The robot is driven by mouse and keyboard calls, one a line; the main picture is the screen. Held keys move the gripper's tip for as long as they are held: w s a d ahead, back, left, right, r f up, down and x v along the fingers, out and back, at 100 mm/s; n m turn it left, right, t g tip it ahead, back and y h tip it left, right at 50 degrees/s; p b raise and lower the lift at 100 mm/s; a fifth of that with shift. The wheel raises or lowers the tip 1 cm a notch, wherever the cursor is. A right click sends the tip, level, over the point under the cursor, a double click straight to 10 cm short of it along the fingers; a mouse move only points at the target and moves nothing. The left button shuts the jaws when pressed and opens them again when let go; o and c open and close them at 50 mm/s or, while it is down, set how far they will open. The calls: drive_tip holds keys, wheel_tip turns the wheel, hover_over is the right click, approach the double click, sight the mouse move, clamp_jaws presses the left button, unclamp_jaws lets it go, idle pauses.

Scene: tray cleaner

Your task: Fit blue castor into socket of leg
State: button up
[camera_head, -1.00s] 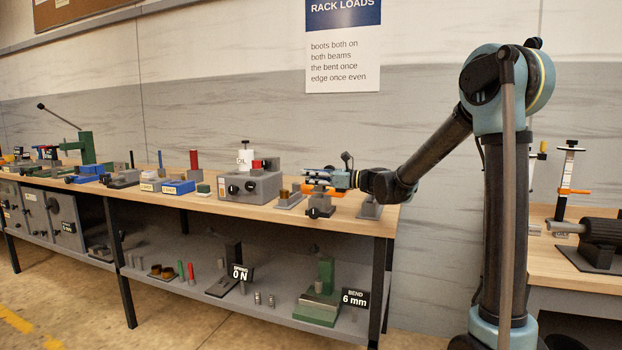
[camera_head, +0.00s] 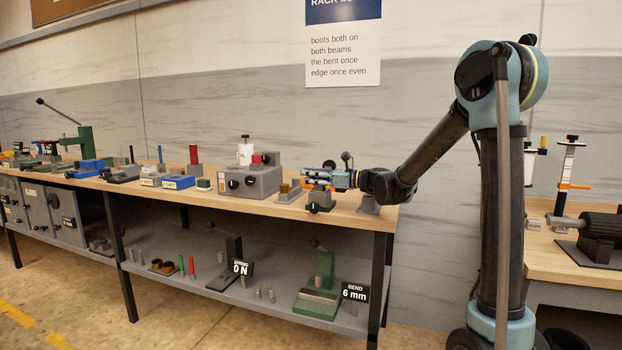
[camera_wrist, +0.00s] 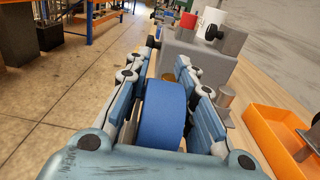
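The blue castor (camera_wrist: 163,115), a thick blue wheel, sits between the two fingers of my gripper (camera_wrist: 160,95) in the wrist view. The fingers appear closed on its sides. In the head view my gripper (camera_head: 325,176) is over the right part of the long bench, beside a small grey stand with a dark knob (camera_head: 319,202). I cannot pick out the leg or its socket for certain in either view.
A grey box (camera_head: 255,181) with dark knobs stands left of my gripper; it is ahead in the wrist view (camera_wrist: 195,58). A small block with a brown top (camera_head: 290,190) stands between. An orange tray (camera_wrist: 275,130) is close on the right. Blue blocks (camera_head: 178,183) lie farther left.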

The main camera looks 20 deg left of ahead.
drive_tip(key=o, duration=0.5)
drive_tip(key=d, duration=1.2)
drive_tip(key=shift+s, duration=0.4)
drive_tip(key=s+d+f+n+h, duration=0.6)
drive_tip(key=s+d+f, duration=0.2)
drive_tip(key=s+d, duration=0.2)
drive_tip(key=s+d+f+n+h, duration=0.6)
drive_tip(key=s+d+f, duration=0.3)
drive_tip(key=d, duration=0.6)
drive_tip(key=s+d+f+n+t+h, duration=0.1)
drive_tip(key=s+d+f+n+h, duration=0.5)
drive_tip(key=s+d, duration=0.5)
drive_tip(key=shift+s+d+f+n, duration=0.15)
drive_tip(key=shift+d+f+n, duration=0.15)
drive_tip(key=shift+f, duration=0.35)
drive_tip(key=shift+s+d+f+n, duration=0.2)
drive_tip(key=shift+d+f, duration=0.2)
drive_tip(key=shift+f, duration=0.25)
